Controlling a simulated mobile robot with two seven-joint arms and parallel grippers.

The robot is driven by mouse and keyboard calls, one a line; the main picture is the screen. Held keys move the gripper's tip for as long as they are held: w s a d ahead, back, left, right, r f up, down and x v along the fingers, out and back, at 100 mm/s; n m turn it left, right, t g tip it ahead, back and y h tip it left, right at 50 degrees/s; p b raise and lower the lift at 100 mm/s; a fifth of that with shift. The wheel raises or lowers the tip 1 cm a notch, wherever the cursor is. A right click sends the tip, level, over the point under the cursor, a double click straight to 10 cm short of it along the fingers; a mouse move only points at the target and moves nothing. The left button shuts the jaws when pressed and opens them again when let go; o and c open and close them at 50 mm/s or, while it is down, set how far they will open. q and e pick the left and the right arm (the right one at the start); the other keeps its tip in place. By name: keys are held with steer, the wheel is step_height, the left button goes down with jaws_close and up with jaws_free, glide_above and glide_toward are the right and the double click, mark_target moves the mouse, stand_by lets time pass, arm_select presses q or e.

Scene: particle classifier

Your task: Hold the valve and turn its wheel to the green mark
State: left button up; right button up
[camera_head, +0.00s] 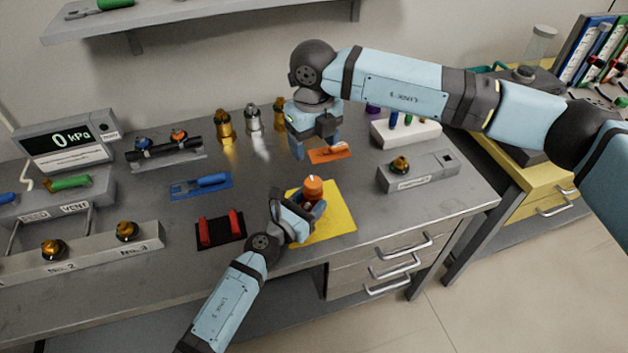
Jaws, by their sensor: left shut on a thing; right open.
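The valve, with an orange wheel (313,187) on top, stands upright on a yellow mat (341,222) near the table's front. My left gripper (311,208) is shut on its body from the lower left, below the wheel. The gripper hides much of the body. I cannot make out a green mark on it. My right gripper (314,148) is open and empty, pointing down above and behind the wheel. It is apart from the valve, by a small orange mat (344,150).
A black mat (222,232) with two red holders lies left of the valve. A blue mat (186,192) with a blue tool lies further left. A gauge (62,146) reads 0 kPa. Brass and silver fittings (253,120) stand behind. A grey box (429,178) stands right.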

mark_target(314, 182)
step_height(314, 182, down, 12)
steer(key=shift+r+n, duration=0.15)
steer(key=shift+n, duration=0.85)
steer(key=shift+c, duration=0.3)
steer(key=c, duration=0.9)
